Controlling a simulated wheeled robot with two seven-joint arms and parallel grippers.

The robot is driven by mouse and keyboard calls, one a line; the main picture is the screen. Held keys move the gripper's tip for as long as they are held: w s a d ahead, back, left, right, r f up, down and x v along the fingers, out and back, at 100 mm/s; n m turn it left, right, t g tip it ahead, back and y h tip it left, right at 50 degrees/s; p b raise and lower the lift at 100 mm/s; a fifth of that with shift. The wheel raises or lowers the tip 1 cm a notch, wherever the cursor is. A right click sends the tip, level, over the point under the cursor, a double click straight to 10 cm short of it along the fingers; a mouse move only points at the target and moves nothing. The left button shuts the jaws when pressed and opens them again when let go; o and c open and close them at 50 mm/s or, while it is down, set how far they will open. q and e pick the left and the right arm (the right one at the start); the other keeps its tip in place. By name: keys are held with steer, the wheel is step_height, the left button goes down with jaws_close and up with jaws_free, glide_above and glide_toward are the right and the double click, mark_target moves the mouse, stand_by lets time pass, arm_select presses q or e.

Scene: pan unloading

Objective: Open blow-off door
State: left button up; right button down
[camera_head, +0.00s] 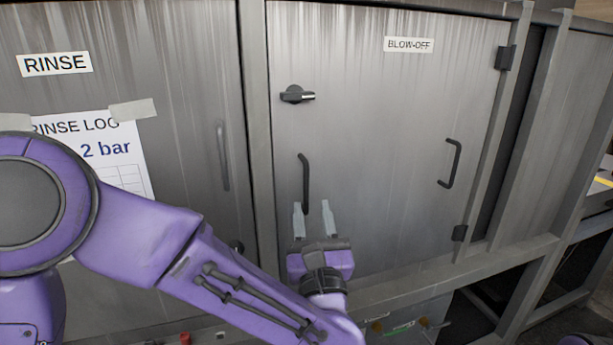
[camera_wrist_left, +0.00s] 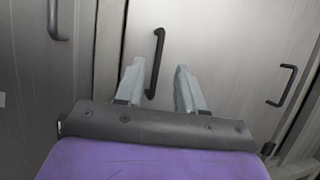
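The blow-off door (camera_head: 385,120) is a grey metal panel with a BLOW-OFF label (camera_head: 409,45) at its upper right. It looks shut. A black lever latch (camera_head: 297,95) sits at its upper left. A black vertical handle (camera_head: 305,183) is at its left side, and a second black handle (camera_head: 451,164) is at its right. My left gripper (camera_head: 313,217) is open just below the left handle, fingers pointing up. In the left wrist view the left handle (camera_wrist_left: 156,62) shows between the two spread fingers (camera_wrist_left: 160,88), with no visible grip on it. My right gripper is not in view.
The rinse door (camera_head: 200,60) with a RINSE label and a taped log sheet (camera_head: 110,160) is to the left. Black hinges (camera_head: 505,58) are on the blow-off door's right edge. A frame rail (camera_head: 440,272) runs below the door.

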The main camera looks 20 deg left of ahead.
mark_target(307, 177)
arm_select(q)
steer(key=p+x, duration=0.4)
steer(key=x, duration=0.6)
steer(key=shift+s, duration=0.1)
jaws_close()
steer(key=shift+f, duration=0.1)
